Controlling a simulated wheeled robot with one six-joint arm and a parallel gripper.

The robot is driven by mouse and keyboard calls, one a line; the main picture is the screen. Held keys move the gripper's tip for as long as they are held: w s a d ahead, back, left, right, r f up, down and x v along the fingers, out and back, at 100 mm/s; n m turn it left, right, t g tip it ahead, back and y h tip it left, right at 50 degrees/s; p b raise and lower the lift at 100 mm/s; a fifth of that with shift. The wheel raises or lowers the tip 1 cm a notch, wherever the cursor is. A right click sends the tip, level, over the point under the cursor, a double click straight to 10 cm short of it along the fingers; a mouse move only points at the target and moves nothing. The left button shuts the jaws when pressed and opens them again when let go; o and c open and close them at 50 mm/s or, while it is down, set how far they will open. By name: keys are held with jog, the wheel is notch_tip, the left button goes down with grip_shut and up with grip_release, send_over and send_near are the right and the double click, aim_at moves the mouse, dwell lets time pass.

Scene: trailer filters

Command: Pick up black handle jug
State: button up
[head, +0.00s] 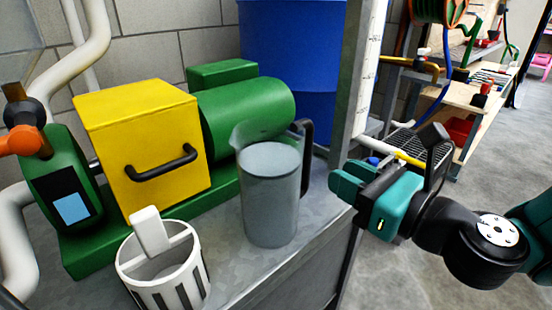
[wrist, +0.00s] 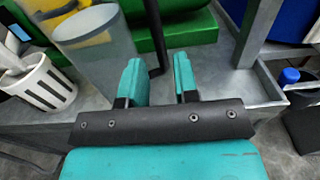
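A clear grey jug (head: 270,195) with a black handle (head: 306,155) stands upright on the grey metal bench. Its handle faces right, toward my gripper (head: 346,180). My gripper is to the right of the jug, apart from it. In the wrist view the two teal fingers of my gripper (wrist: 159,72) are spread, with nothing between the tips. The jug (wrist: 97,55) is ahead and left there, and the dark handle (wrist: 157,35) lies beyond the fingers, roughly in line with the gap. The handle's lower end is partly hidden by the left finger.
A white striped basket (head: 165,275) stands in front of the jug at left. Behind the jug is a green machine (head: 250,110) with a yellow box (head: 145,140). A grey metal post (head: 357,80) rises close behind my gripper. A blue barrel (head: 290,55) stands at the back.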

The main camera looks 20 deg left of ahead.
aim_at(311, 157)
jog(key=x, duration=0.4)
jog(key=p+x, duration=0.1)
jog(key=x, duration=0.2)
jog(key=shift+s+r, duration=0.2)
jog(key=shift+r, duration=0.05)
jog(key=shift+w+a, duration=0.25)
jog(key=shift+a, duration=0.25)
grip_shut()
dwell(0.5)
